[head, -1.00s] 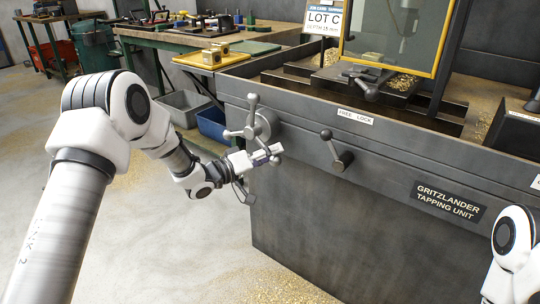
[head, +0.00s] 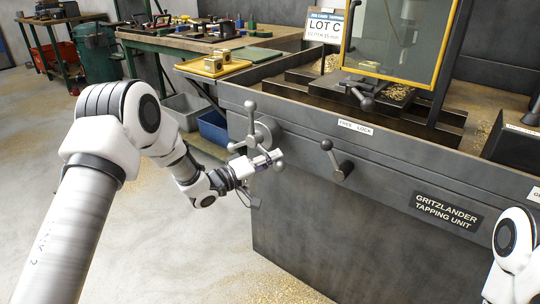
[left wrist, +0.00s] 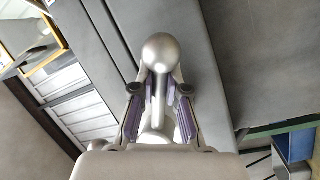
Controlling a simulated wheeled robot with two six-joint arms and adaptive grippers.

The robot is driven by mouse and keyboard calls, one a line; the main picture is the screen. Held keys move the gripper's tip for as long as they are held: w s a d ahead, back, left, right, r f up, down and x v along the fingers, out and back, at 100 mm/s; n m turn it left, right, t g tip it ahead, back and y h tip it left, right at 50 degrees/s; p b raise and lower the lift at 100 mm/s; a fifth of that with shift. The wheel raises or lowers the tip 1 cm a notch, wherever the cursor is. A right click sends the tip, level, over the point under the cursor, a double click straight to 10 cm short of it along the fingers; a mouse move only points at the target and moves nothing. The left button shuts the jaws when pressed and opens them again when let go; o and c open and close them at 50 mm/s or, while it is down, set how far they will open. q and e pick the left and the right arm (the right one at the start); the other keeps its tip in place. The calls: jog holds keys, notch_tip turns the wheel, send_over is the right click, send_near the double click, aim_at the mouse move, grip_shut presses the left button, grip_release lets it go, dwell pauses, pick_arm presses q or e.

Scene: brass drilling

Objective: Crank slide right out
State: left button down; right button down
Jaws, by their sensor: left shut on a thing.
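The crank is a grey star handle (head: 251,126) with ball-tipped spokes, on a round hub on the front of the dark tapping unit. My left gripper (head: 264,160) is at its lower spoke. In the left wrist view the gripper (left wrist: 161,95) has one finger on each side of the spoke's shaft, shut on it, and the spoke's ball (left wrist: 161,52) sticks out beyond the fingertips. The slide with its vise (head: 372,88) sits on top of the unit behind a yellow-framed clear guard (head: 398,40). My right gripper is not in view.
A second crank, the free lock lever (head: 341,162), is on the front panel to the right. A green bench (head: 180,43) with a yellow tray (head: 213,66) stands behind at left. A blue bin (head: 213,127) is beneath it. The floor at left is clear.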

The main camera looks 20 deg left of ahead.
aim_at(271, 131)
pick_arm(q)
jog(key=n+p, duration=0.1)
jog(key=d+r+n+p, duration=0.1)
jog(key=shift+s+d+r+n, duration=0.1)
jog(key=shift+s+n, duration=0.2)
jog(key=shift+s, duration=0.1)
notch_tip(271, 131, up, 2)
jog(key=n+t+p, duration=0.1)
jog(key=n, duration=0.1)
jog(key=n+p, duration=0.2)
jog(key=shift+d+r+t, duration=0.1)
jog(key=shift+r+t, duration=0.05)
jog(key=shift+t, duration=0.25)
jog(key=n, duration=0.1)
jog(key=r+n+t+p, duration=0.1)
jog(key=n, duration=0.1)
jog(key=r+n+y+p, duration=0.1)
jog(key=shift+w+a+r+t, duration=0.15)
jog(key=shift+w+a+t, duration=0.05)
jog(key=shift+a+t, duration=0.1)
jog(key=n, duration=0.1)
jog(key=r+n, duration=0.1)
jog(key=n+p, duration=0.1)
jog(key=shift+w+a+r+n+t+y, duration=0.15)
jog(key=shift+a+r+n+t+y, duration=0.15)
jog(key=shift+a+n+t+y, duration=0.1)
jog(key=shift+w+a+r+n, duration=0.1)
jog(key=shift+r+n, duration=0.1)
jog(key=shift+n, duration=0.2)
jog(key=shift+r, duration=0.15)
